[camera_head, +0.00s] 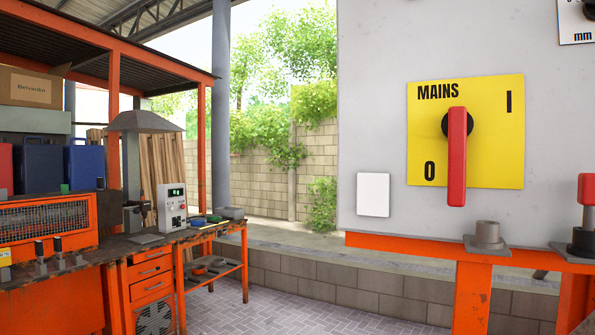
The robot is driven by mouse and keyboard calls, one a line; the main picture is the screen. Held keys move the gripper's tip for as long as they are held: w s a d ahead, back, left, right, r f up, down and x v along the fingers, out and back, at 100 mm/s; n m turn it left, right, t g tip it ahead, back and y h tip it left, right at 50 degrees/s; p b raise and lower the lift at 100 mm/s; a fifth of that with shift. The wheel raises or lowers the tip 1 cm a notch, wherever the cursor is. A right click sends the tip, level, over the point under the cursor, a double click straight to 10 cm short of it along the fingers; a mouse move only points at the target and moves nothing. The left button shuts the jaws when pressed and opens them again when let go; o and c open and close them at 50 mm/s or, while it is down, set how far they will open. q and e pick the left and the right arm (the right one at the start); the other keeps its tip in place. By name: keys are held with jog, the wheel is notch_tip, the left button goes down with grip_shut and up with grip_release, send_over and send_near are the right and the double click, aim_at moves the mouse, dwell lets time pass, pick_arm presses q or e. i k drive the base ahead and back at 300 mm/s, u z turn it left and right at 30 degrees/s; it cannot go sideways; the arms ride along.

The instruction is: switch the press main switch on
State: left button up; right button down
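The press main switch is a red handle (457,160) on a black hub, mounted on a yellow plate (490,165) marked MAINS. The handle is vertical, its long end hanging down near the 0 mark at lower left. The I mark is at the plate's upper right. The plate sits on a grey panel (375,95) at the right of the head view. Neither of my grippers is in view, and nothing touches the handle.
A white blank plate (373,194) is on the panel's lower left. Below runs an orange frame (410,250) with a grey cylindrical fitting (487,236). A red-topped lever (586,200) stands at the right edge. An orange workbench (150,275) is at left; paved floor (290,313) between is clear.

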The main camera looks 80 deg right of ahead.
aim_at(457, 124)
jog(key=i, duration=0.55)
jog(key=z, duration=3.25)
jog(key=k, duration=0.35)
jog(key=u, duration=0.7)
